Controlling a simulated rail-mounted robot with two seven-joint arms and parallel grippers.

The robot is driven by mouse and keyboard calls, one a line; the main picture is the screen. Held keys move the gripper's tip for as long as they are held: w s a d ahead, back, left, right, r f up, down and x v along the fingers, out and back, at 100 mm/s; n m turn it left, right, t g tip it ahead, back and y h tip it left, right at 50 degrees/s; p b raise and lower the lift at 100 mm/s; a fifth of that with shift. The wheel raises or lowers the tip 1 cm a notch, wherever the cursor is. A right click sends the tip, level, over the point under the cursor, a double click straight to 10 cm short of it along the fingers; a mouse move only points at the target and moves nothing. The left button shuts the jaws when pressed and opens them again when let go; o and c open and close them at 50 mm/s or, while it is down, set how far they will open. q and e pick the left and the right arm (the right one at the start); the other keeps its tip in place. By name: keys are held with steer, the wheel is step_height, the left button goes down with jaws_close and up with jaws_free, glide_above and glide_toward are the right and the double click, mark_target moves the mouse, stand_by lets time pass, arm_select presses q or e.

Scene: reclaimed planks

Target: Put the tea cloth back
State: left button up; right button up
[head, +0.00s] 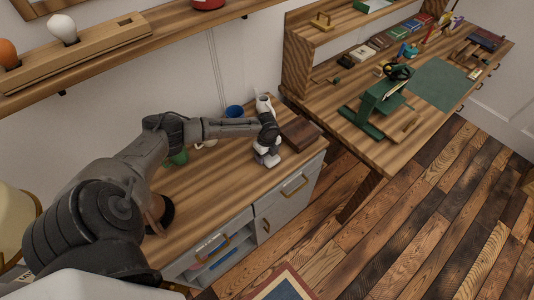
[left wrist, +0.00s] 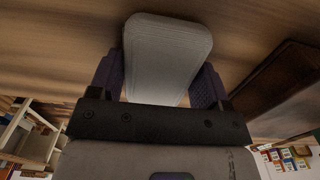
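The tea cloth appears to be the pale grey, rounded folded piece (left wrist: 168,50) between my left fingers in the left wrist view. In the head view a small whitish patch (head: 268,160) shows at the tip of my left gripper (head: 267,152), low over the right part of the wooden cabinet top (head: 225,180). In the left wrist view the dark purple finger pads of my left gripper (left wrist: 160,80) press on both sides of the piece. I cannot tell whether it touches the cabinet top. My right gripper is in neither view.
A dark wooden block (head: 300,133) lies just right of my left gripper. A blue cup (head: 235,111) and a white jug (head: 263,104) stand behind. The cabinet front has brass handles (head: 295,186) and an open compartment (head: 205,262). A workbench (head: 400,150) stands at the right.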

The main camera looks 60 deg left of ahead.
arm_select(q)
steer(key=o, duration=0.4)
step_height(320, 180, up, 12)
steer(key=p, duration=0.2)
steer(key=s+d+f+n+h, duration=0.1)
steer(key=s+d+f, duration=0.25)
steer(key=d, duration=0.55)
steer(key=s+d+f+n+t, duration=0.15)
steer(key=s+d, duration=0.25)
steer(key=d, duration=0.4)
steer(key=s+d+f+n+h, duration=0.1)
steer(key=s+d+f, duration=0.3)
steer(key=d, duration=0.5)
steer(key=s+d+r+n, duration=0.1)
steer(key=s+r+n, duration=0.1)
steer(key=s+n, duration=0.1)
steer(key=s+d+r+n+t+y, duration=0.1)
steer(key=s+r+n, duration=0.1)
steer(key=s+n, duration=0.2)
steer(key=s+d+r+n+t, duration=0.1)
steer(key=s+r+n, duration=0.1)
steer(key=s+n, duration=0.1)
steer(key=shift+s+d+r+n+y, duration=0.15)
steer(key=shift+s+n+y, duration=0.1)
steer(key=shift+s+y, duration=0.2)
